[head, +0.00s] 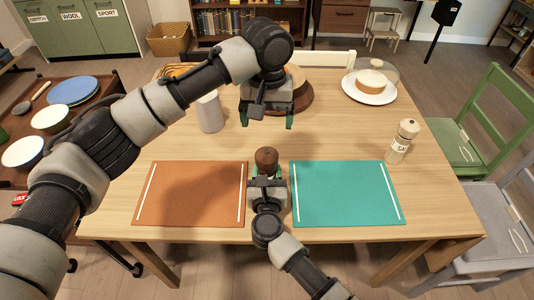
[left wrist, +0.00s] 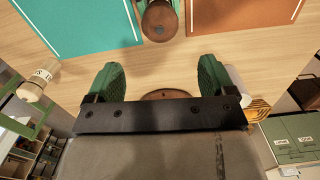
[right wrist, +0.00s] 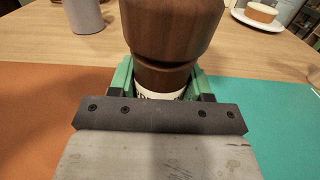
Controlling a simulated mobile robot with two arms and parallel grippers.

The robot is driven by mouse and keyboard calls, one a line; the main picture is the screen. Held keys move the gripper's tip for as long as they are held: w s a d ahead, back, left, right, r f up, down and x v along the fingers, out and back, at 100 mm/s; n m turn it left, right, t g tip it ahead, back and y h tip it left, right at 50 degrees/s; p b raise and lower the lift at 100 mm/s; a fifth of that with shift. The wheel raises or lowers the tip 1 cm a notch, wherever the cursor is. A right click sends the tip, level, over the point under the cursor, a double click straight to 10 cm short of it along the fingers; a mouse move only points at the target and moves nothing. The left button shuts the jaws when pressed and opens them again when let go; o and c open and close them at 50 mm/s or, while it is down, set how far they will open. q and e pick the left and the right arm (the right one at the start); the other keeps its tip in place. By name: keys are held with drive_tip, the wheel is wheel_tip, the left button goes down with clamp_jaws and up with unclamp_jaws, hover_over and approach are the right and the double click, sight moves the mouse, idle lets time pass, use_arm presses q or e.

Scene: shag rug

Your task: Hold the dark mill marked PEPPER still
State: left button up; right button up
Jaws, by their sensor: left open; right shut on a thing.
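The dark brown mill (head: 266,158) stands upright on the table between the two placemats. My right gripper (head: 267,178) is shut on it from the near side. In the right wrist view the mill (right wrist: 172,40) rises between the green fingers (right wrist: 160,85), with a white label partly hidden below; its word cannot be read in full. My left gripper (head: 268,118) is open and empty, above the table behind the mill. In the left wrist view the mill (left wrist: 160,20) shows at the top, beyond the open fingers (left wrist: 159,80).
An orange placemat (head: 190,195) lies left and a teal placemat (head: 345,195) right. A light mill (head: 402,142) with a partly readable label stands at the right. A grey cup (head: 209,112), a round wooden piece (head: 299,92) and a white plate (head: 370,97) with a cake-like item are behind.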

sight(267, 151)
use_arm(q)
wheel_tip(267, 151, down, 12)
drive_tip(key=shift+r, duration=0.1)
idle(0.4)
drive_tip(key=c, duration=0.9)
